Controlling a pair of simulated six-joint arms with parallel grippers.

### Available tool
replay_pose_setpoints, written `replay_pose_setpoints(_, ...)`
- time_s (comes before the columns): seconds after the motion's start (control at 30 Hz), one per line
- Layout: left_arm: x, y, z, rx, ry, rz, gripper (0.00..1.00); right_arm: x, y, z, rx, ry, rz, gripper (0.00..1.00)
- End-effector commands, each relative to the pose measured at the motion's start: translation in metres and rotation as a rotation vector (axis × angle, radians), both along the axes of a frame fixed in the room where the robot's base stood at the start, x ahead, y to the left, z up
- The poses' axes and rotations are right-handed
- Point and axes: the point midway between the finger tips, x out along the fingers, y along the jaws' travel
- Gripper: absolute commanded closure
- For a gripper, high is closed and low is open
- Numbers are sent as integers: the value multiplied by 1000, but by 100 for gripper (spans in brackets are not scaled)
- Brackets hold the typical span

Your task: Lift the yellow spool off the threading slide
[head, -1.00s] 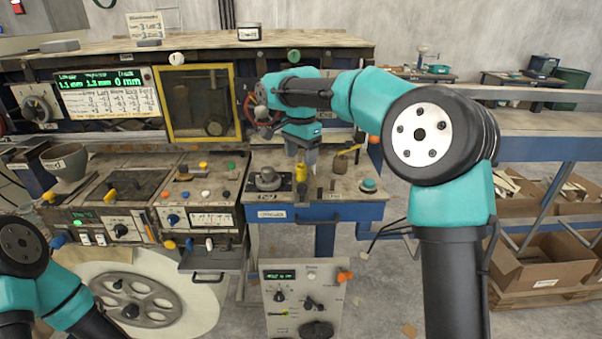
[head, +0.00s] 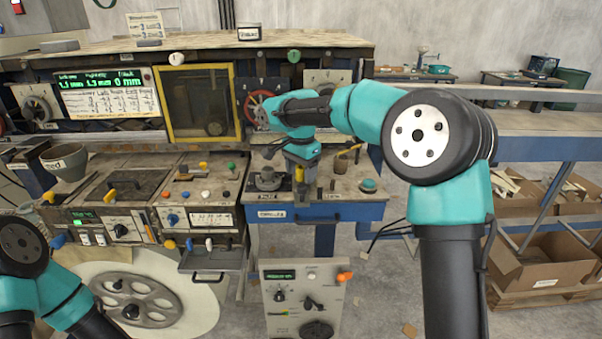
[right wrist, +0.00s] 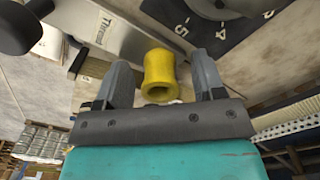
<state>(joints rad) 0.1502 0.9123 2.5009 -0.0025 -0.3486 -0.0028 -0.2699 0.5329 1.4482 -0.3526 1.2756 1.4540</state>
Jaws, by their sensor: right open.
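The yellow spool (right wrist: 158,75) stands between the two open fingers of my right gripper (right wrist: 160,85) in the right wrist view. Gaps show on both sides of it, so the fingers do not appear to grip it. In the head view the spool (head: 300,174) is a small yellow spot under the right gripper (head: 301,172), partly hidden by it. The slide's metal strip with a "Thread" label (right wrist: 104,30) shows in the right wrist view. My left gripper is out of view; only part of the left arm shows at the lower left.
A grey round knob (head: 267,180) stands left of the spool on the small bench, and a teal button (head: 369,186) stands to the right. A brown cup-like holder (head: 342,162) is behind. A yellow-framed window (head: 197,103) is at the back left.

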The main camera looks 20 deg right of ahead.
Motion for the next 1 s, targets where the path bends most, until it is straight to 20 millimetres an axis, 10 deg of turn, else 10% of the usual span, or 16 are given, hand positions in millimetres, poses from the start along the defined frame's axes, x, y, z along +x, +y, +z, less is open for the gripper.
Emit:
replay_pose_setpoints(0.27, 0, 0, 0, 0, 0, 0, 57, 0, 0, 0, 0, 0, 0, 38)
replay_pose_setpoints(0.8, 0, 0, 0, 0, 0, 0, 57, 0, 0, 0, 0, 0, 0, 90)
replay_pose_setpoints(1.0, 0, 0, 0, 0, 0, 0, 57, 0, 0, 1, 0, 0, 0, 90)
